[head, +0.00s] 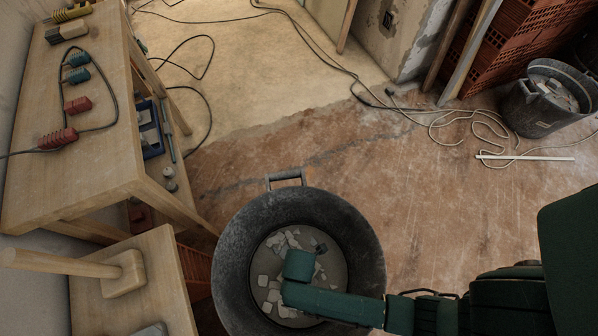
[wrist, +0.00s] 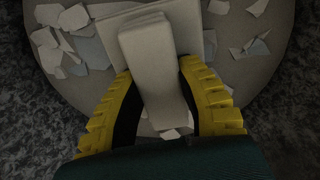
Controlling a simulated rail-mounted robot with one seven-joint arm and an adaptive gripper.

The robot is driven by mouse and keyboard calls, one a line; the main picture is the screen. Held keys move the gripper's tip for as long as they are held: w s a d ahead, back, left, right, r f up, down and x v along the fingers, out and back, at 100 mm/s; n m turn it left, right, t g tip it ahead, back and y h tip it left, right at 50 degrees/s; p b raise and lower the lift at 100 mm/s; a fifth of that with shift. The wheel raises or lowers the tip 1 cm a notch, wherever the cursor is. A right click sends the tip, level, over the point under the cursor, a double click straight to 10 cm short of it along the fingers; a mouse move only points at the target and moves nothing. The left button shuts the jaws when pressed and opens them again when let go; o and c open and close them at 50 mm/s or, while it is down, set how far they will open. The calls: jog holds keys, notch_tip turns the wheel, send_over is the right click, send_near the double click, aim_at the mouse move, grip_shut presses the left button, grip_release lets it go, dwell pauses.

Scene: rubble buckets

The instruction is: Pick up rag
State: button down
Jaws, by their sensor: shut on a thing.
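In the wrist view my gripper (wrist: 158,70) has its two yellow fingers closed on the sides of a pale grey, smooth, folded-looking piece (wrist: 152,48). The gripper is over the inside of a large dark bucket (head: 232,262) in the head view. There my green arm hides the fingers and the held piece. I cannot tell whether the piece is clear of the bucket's bottom.
Pale rubble shards (head: 268,290) lie on the bucket's bottom. The bucket's handle (head: 287,176) stands at its far rim. A wooden workbench (head: 95,130) and stool (head: 150,290) stand left. Cables (head: 470,122) cross the floor. A second bucket (head: 530,115) stands at right.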

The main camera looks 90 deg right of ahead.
notch_tip(320, 180, up, 8)
jog(key=p, duration=0.4)
notch_tip(320, 180, up, 17)
jog(key=p, duration=1.7)
